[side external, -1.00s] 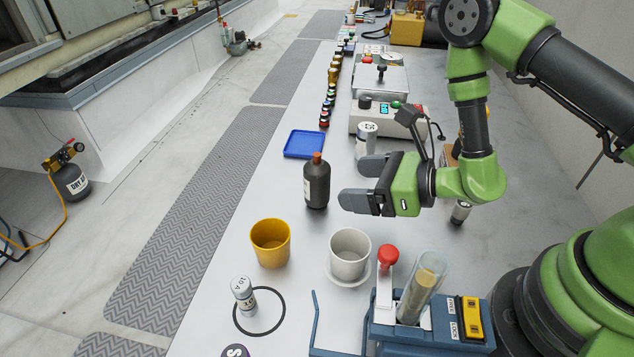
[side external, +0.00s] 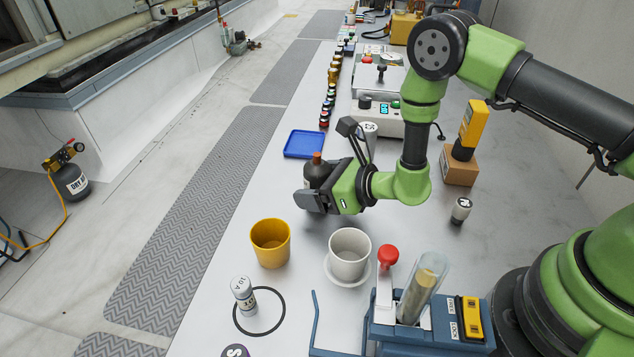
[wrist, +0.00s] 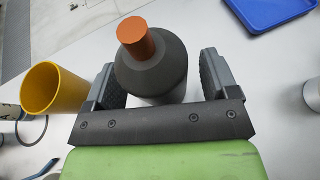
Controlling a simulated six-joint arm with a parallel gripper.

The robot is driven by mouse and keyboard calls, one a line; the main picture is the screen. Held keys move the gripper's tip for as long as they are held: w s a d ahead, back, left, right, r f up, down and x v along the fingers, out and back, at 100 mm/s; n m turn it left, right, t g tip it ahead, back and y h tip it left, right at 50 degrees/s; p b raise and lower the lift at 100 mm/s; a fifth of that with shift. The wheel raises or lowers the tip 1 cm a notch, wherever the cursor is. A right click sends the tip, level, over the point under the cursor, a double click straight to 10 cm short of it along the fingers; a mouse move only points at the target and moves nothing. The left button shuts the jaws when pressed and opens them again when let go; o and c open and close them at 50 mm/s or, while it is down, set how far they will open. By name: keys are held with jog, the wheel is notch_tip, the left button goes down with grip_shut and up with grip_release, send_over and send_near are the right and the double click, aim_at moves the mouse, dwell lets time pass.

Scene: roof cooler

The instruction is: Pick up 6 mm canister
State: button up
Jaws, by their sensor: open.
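My gripper (side external: 318,188) is open, with its fingers on either side of a dark bottle with an orange cap (side external: 316,158). In the wrist view the bottle (wrist: 150,72) stands between the two fingers; whether either touches it I cannot tell. No label clearly reads 6 mm. Canister-like things in view are a white one with print (side external: 243,296) at the black ring, a small white-topped one with a dark lower part (side external: 461,211) right of my gripper, and a white one (side external: 369,133) behind my gripper, partly hidden.
A yellow cup (side external: 270,243) and a white cup (side external: 349,255) on a saucer stand in front of my gripper. A blue tray (side external: 304,144) lies behind the bottle. A blue rack (side external: 430,335) with a tube is at the front. A wooden block (side external: 459,168) holds a yellow device.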

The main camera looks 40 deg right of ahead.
jog(key=shift+c, duration=0.2)
jog(key=c, duration=1.1)
